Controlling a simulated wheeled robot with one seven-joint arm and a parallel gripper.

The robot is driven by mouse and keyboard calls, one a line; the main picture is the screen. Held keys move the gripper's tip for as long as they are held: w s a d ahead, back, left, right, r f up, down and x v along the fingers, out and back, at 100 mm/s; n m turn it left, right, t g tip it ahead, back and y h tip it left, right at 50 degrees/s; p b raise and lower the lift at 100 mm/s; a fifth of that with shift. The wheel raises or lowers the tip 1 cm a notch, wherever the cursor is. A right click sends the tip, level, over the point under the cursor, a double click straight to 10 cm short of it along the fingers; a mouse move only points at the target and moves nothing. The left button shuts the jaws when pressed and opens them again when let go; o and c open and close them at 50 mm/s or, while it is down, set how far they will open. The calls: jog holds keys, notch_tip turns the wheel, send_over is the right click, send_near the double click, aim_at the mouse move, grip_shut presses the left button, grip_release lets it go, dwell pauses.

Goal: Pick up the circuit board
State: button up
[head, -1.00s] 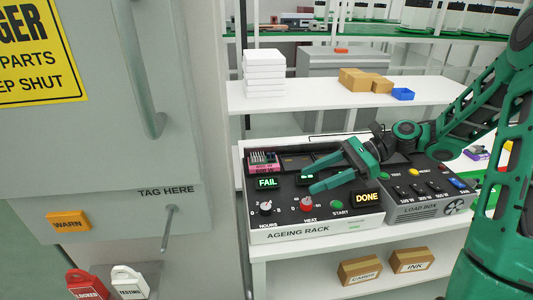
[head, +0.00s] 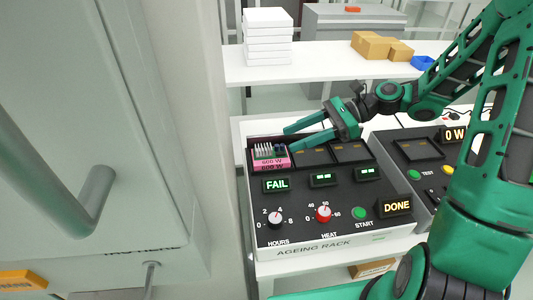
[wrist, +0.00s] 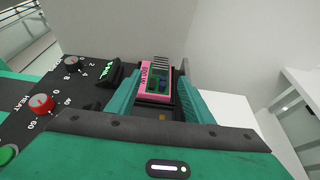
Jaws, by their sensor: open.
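The circuit board (head: 270,157) is a pink-edged board with pale fins and dark parts, marked 600 W. It sits in the leftmost slot of the ageing rack (head: 315,247), above the FAIL display. My gripper (head: 289,139) is open and empty, its two teal fingers pointing left, with the tips just right of the board. In the wrist view the board (wrist: 157,78) shows ahead, framed between the open fingers (wrist: 156,74). Whether the fingers touch it I cannot tell.
Two dark empty slots (head: 349,152) lie right of the board. The load box (head: 420,150) stands to the right. A shelf behind holds white boxes (head: 267,38), cardboard boxes (head: 383,46) and a blue bin (head: 423,62). A grey cabinet (head: 110,130) stands close at left.

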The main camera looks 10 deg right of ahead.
aim_at(270, 146)
jog(key=shift+a+f, duration=0.4)
jog(key=shift+a, duration=0.2)
jog(key=x, duration=0.5)
jog(key=shift+r, duration=0.3)
grip_shut()
